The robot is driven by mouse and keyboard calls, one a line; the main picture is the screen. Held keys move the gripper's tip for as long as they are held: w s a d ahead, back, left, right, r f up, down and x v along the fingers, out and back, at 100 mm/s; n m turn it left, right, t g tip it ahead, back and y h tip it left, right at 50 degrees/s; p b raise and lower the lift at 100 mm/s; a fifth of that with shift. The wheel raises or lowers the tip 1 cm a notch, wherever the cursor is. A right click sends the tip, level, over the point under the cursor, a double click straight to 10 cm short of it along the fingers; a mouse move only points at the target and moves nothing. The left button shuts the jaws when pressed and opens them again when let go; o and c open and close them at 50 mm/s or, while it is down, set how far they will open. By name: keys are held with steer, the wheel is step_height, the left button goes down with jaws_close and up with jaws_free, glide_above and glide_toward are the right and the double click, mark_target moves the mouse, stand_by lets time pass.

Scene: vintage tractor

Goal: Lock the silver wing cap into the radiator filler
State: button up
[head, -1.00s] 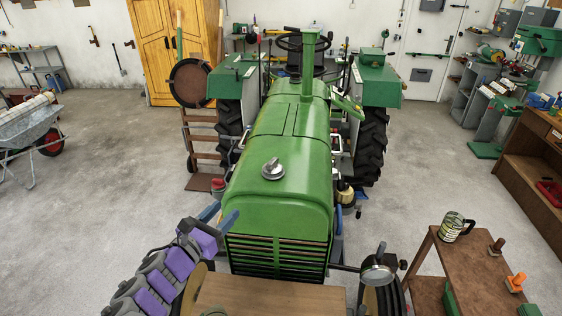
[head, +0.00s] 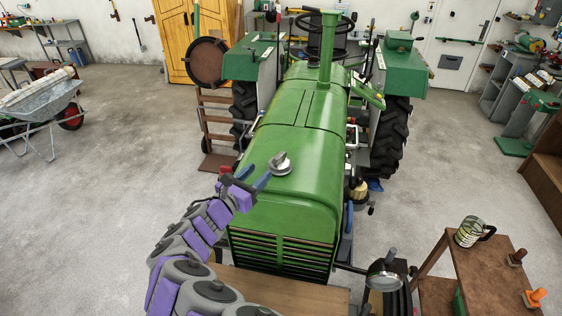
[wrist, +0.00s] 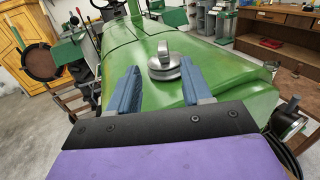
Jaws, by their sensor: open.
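The silver wing cap (head: 280,163) sits on top of the green tractor hood (head: 300,195), near its front end. Its raised wing shows clearly in the wrist view, where the cap (wrist: 164,64) is just beyond my fingertips. The filler opening is hidden beneath the cap, so I cannot tell how it is seated. My gripper (head: 258,178) is open and empty, just to the front left of the cap. In the wrist view its two blue fingers (wrist: 158,75) are spread, with the cap between and slightly beyond their tips, not gripped.
A wooden board (head: 285,290) lies in front of the grille. A headlamp (head: 385,280) sticks out at the front right. The hood around the cap is clear.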

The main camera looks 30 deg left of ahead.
mark_target(276, 161)
steer(key=w, duration=0.4)
steer(key=shift+w+a+f, duration=0.2)
steer(key=shift+a+f, duration=0.05)
steer(key=shift+a, duration=0.1)
steer(key=shift+w+d+r, duration=0.15)
steer(key=shift+w+d, duration=0.2)
steer(key=shift+w, duration=0.1)
steer(key=w, duration=0.2)
steer(key=w+d, duration=0.1)
steer(key=w, duration=0.1)
steer(key=shift+w+d+p, duration=0.1)
steer(key=shift+d+p, duration=0.1)
steer(key=shift+p, duration=0.2)
steer(key=shift+w+a+f, duration=0.3)
steer(key=shift+w, duration=0.15)
steer(key=shift+s+a, duration=0.1)
steer(key=shift+a, duration=0.2)
steer(key=shift+d+r, duration=0.15)
steer(key=shift+d, duration=0.4)
steer(key=c, duration=0.7)
jaws_close()
steer(key=shift+a, duration=0.2)
